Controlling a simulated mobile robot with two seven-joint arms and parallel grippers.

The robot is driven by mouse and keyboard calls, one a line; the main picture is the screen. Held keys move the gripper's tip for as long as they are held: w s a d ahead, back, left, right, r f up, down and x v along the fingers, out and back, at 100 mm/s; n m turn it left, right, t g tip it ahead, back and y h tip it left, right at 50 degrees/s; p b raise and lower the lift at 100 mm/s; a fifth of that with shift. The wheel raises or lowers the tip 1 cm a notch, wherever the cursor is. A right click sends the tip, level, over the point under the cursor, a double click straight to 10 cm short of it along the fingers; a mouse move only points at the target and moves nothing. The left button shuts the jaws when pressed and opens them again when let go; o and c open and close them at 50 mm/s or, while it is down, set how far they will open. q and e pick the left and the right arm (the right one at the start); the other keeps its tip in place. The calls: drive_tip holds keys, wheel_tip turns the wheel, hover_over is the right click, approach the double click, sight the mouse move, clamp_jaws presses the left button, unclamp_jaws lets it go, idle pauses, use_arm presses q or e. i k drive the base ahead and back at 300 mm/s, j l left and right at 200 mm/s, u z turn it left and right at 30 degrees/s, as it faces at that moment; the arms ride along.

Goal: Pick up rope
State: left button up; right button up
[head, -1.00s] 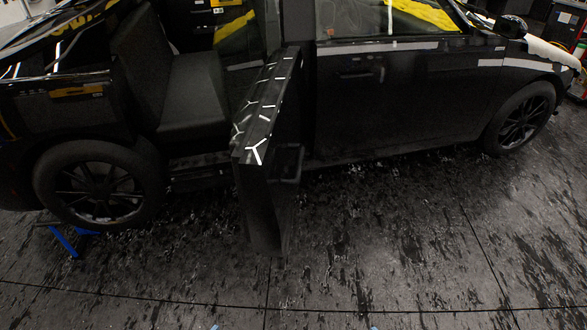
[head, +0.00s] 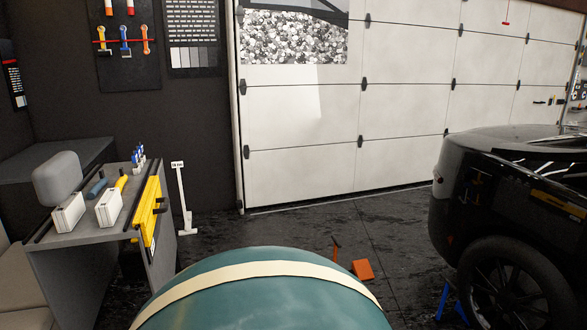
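I cannot make out a rope in the head view. Neither of my grippers is in view. An orange block (head: 363,270) lies on the dark floor, with a thin dark upright piece with an orange tip (head: 335,246) beside it; I cannot tell what they are.
A workbench (head: 95,228) with boxes and yellow tools stands at left. A tool board (head: 128,65) hangs behind it. A white garage door (head: 300,165) closes the back. A black car (head: 505,180) is at right. A large green rounded surface (head: 235,298) fills the bottom centre.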

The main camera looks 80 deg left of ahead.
sight(123, 179)
drive_tip(key=u, duration=3.7)
drive_tip(key=z, duration=0.5)
drive_tip(key=i+z, duration=0.25)
drive_tip(key=i, duration=4.15)
drive_tip(key=i+l+u, duration=0.15)
drive_tip(key=i+u, duration=0.25)
drive_tip(key=i+l+u, duration=0.4)
drive_tip(key=i, duration=0.2)
drive_tip(key=j, duration=0.1)
